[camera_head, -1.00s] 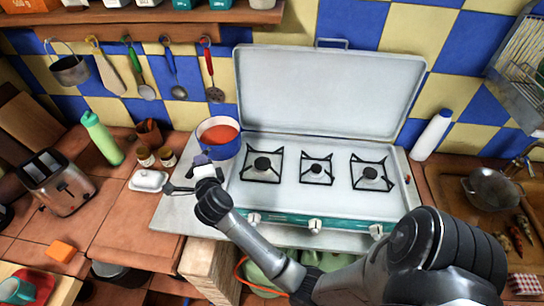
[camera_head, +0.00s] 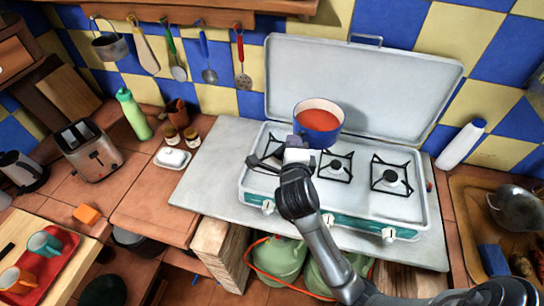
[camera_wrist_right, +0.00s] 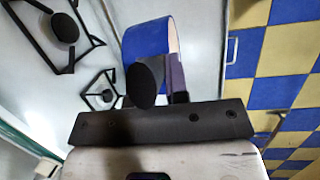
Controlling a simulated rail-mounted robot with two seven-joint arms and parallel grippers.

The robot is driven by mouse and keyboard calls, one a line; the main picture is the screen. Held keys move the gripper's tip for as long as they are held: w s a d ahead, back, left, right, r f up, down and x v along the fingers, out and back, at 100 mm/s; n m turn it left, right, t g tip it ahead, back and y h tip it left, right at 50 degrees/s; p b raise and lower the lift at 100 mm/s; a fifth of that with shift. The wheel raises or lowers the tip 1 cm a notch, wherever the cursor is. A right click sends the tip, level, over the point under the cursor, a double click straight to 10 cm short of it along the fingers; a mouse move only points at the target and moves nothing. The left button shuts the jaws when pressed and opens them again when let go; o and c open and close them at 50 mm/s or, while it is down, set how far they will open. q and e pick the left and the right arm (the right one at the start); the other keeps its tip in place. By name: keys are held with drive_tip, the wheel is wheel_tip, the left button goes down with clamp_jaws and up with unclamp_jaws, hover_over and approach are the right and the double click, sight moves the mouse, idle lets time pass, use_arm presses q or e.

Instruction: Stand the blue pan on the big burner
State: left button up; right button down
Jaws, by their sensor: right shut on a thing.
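The blue pan (camera_head: 318,127), with red contents, is upright over the back of the white camping stove (camera_head: 300,205), between the left and middle burners in the picture. It appears to be held above the stove. My right gripper (camera_head: 298,143) is shut on its handle at the pan's near side. The wrist view shows the pan's blue side (camera_wrist_right: 147,40) beyond the gripper (camera_wrist_right: 164,88). The left burner (camera_head: 268,160) is partly hidden by my gripper; the middle burner (camera_head: 334,166) and right burner (camera_head: 390,175) are bare. The middle one looks smallest. My left gripper is not in view.
The raised stove lid (camera_head: 360,80) stands close behind the pan. Utensils hang on the wall at left. A white bottle (camera_head: 461,145) is right of the stove. The grey slab (camera_head: 215,165) left of the stove is clear; a butter dish (camera_head: 172,158) sits beyond it.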

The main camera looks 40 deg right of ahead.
drive_tip(key=w+a+f+b, duration=0.3)
drive_tip(key=w+a+f, duration=0.2)
drive_tip(key=w+f, duration=0.3)
drive_tip(key=shift+a+f, duration=0.3)
drive_tip(key=shift+f, duration=0.5)
drive_tip(key=shift+w, duration=0.1)
drive_tip(key=shift+f, duration=0.35)
drive_tip(key=c, duration=1.1)
unclamp_jaws()
